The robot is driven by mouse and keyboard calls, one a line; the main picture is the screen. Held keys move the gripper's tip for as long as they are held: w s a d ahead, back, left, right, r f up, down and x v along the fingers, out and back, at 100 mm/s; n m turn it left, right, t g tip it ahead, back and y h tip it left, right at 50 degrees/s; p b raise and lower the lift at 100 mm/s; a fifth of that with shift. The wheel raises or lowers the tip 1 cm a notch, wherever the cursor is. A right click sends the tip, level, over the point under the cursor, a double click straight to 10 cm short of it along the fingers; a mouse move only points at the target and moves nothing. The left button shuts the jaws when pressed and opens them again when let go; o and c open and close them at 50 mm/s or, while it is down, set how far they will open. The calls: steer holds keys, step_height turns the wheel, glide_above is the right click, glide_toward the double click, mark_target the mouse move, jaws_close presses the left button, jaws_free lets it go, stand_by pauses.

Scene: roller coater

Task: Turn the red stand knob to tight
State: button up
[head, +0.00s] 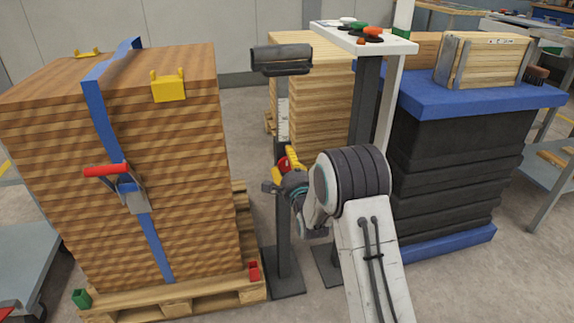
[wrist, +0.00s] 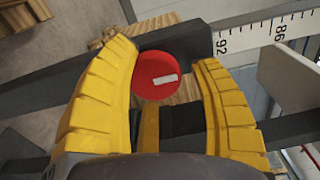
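The red stand knob (wrist: 150,84) is round, with a white bar marking lying nearly level on its face. In the wrist view it sits between the two yellow fingers of my gripper (wrist: 165,54). The left finger overlaps the knob's left edge in the picture; whether it touches I cannot tell. A gap shows between the knob and the right finger. My gripper is open around the knob. In the head view my gripper (head: 291,161) is at the dark post of the roller stand (head: 284,235), with a bit of red beside the yellow fingers. My arm partly hides this spot.
A strapped wooden stack (head: 60,160) on a pallet stands close on the left. A black stack with a blue top (head: 470,95) stands on the right. A white panel with coloured buttons (head: 330,36) stands behind my arm.

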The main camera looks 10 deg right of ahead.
steer(key=shift+o, duration=1.4)
steer(key=shift+f, duration=0.1)
steer(key=shift+s+a, duration=0.1)
steer(key=shift+s, duration=0.05)
steer(key=s, duration=1.1)
steer(key=shift+s, duration=0.35)
